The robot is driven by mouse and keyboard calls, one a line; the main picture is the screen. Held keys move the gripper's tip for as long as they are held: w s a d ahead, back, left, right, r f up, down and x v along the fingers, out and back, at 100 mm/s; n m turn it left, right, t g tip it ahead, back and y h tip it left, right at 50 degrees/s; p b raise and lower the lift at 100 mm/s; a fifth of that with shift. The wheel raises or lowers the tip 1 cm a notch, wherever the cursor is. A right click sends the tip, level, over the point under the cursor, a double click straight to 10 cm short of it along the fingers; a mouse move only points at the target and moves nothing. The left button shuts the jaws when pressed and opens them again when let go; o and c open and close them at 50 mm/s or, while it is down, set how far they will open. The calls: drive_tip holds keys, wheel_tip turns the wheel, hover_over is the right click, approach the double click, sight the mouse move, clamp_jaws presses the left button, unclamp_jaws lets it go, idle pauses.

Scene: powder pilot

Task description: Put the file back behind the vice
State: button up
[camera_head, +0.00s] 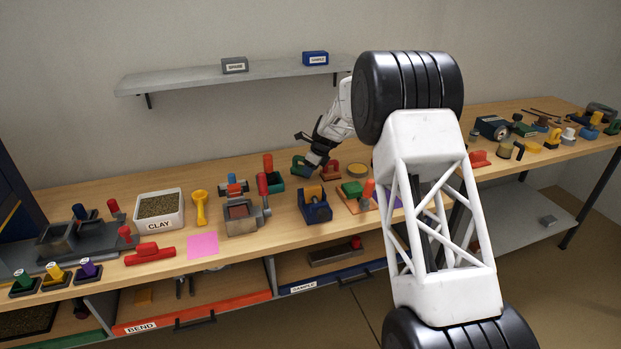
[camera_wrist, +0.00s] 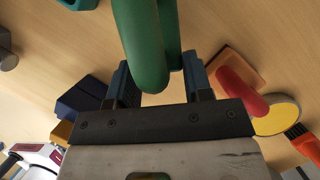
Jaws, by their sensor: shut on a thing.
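My gripper (camera_head: 313,163) is over the back of the bench in the head view, beside a green thing (camera_head: 299,165). In the wrist view its two fingers (camera_wrist: 159,78) are shut on a green rounded handle (camera_wrist: 143,42). The handle's far end runs out of the picture, so I cannot tell whether it is the file. A grey block-like device with a red handle (camera_head: 240,217) and a blue device (camera_head: 315,209) stand in front to the left and below; I cannot tell which, if either, is the vice.
A white clay tray (camera_head: 160,208), a yellow scoop (camera_head: 199,207) and a pink sheet (camera_head: 203,245) lie to the left. An orange board with a red handle (camera_wrist: 243,75) and a yellow disc (camera_wrist: 277,116) are close on the right in the wrist view. A wall shelf (camera_head: 200,78) hangs behind.

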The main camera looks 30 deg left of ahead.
drive_tip(key=shift+f, duration=0.1)
drive_tip(key=shift+f, duration=1.85)
drive_tip(key=o, duration=1.2)
drive_tip(key=shift+f, duration=0.15)
drive_tip(key=shift+r, duration=0.2)
drive_tip(key=v, duration=1.2)
